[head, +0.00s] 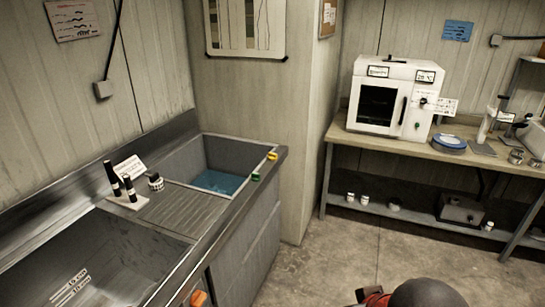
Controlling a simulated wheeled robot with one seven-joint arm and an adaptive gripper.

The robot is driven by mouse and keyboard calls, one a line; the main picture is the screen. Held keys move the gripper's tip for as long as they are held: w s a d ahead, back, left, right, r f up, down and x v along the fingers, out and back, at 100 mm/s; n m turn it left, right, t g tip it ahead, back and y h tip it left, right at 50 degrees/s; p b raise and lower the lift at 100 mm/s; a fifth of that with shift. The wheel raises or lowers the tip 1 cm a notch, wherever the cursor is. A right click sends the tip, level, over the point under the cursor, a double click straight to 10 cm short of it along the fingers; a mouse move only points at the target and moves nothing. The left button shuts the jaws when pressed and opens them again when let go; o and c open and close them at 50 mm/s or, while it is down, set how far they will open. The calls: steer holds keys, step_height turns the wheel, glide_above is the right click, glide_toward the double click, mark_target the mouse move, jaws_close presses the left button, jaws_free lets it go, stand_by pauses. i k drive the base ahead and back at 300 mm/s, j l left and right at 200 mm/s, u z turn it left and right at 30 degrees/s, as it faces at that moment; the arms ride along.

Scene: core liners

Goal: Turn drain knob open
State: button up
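A small basin (222,183) with blue water in its bottom is set into the far end of the grey sink counter at left. A yellow knob-like piece (272,156) and a green one (256,176) sit on its right-hand rim. An orange piece (198,298) shows low on the counter's front, cut by the bottom edge. I cannot tell which of these is the drain knob, nor how it is turned. A dark rounded part with red, likely of my arm, shows at bottom right. My gripper cannot be made out.
A larger basin (85,265) with depth marks lies nearer. Dark bottles (130,188), a small card and a jar (155,182) stand between basins. A workbench (345,137) with a white oven (390,98) stands at right. The concrete floor (335,260) between is clear.

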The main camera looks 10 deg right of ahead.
mark_target(271, 156)
steer(key=i, duration=0.55)
steer(key=i+l+u, duration=0.1)
steer(key=i, duration=0.4)
steer(key=i+l, duration=0.15)
steer(key=i, duration=0.4)
steer(key=i+l, duration=0.1)
steer(key=i, duration=0.4)
steer(key=i+l+u, duration=0.1)
steer(key=i, duration=0.4)
